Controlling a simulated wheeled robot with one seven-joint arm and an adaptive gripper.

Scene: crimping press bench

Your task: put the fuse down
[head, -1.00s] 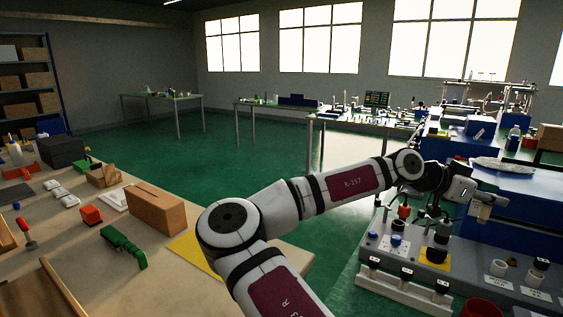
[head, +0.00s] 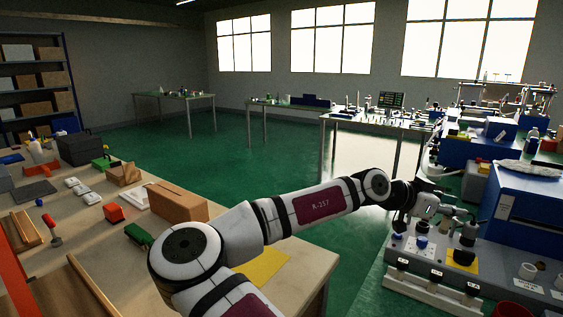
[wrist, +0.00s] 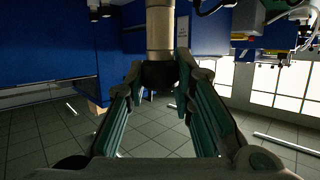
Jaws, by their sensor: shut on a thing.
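The fuse (wrist: 160,28) is a beige cylinder with a dark end. In the wrist view it stands out from between the two fingertips of my gripper (wrist: 160,76), which is shut on its dark end. In the head view my gripper (head: 450,209) is over the right bench, above and close to a dark cylindrical piece (head: 467,236) on a yellow square (head: 462,258). The fuse is small there and partly lost among the gripper and bench items. I cannot tell whether it touches anything.
A white rail (head: 425,287) with several dark-topped pieces runs along the bench front. White labels with small cylinders (head: 527,271) lie to its right. A large blue machine (head: 525,205) stands behind. A red container (head: 512,310) is at the bottom edge. Green floor lies left.

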